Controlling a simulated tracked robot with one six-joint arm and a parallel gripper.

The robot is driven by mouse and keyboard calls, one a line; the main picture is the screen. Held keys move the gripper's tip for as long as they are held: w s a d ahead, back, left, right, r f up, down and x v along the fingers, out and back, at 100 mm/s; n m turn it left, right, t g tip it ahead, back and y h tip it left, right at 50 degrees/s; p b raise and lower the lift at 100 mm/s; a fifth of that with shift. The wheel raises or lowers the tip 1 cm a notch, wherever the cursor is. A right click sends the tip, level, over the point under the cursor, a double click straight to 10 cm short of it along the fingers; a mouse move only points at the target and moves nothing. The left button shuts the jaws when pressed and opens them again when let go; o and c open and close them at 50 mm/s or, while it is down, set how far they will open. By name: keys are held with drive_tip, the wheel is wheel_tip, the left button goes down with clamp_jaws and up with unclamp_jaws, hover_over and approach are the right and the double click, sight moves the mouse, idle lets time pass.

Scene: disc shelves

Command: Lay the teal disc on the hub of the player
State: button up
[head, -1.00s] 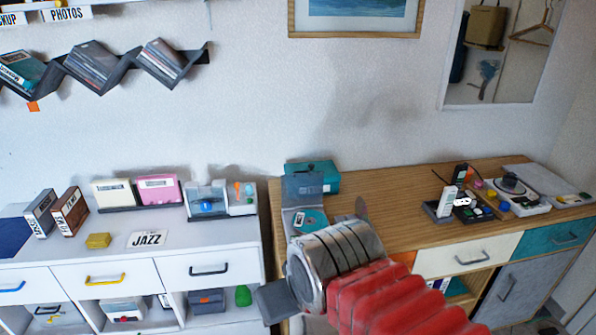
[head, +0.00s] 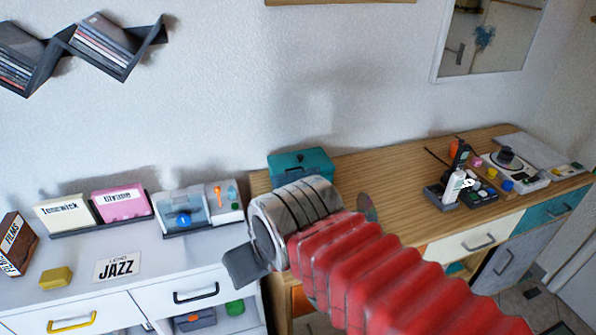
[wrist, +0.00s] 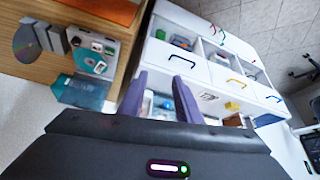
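The teal disc (wrist: 87,57) lies flat in a small grey unit (wrist: 103,36) on the wooden desk in the wrist view. That unit has controls and looks like the player; the hub and how the disc sits on it are too small to make out. My arm hides both in the head view. My gripper (wrist: 158,97) is open, its two purple fingers apart with nothing held between them. It is off to the right of the disc in the wrist view, over the white dresser side. In the head view a grey finger (head: 246,265) shows below my wrist.
A teal box (head: 302,164) stands behind the grey unit.

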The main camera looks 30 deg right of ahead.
drive_tip(key=shift+w+d, duration=0.1)
drive_tip(key=shift+w, duration=0.3)
drive_tip(key=shift+o, duration=0.5)
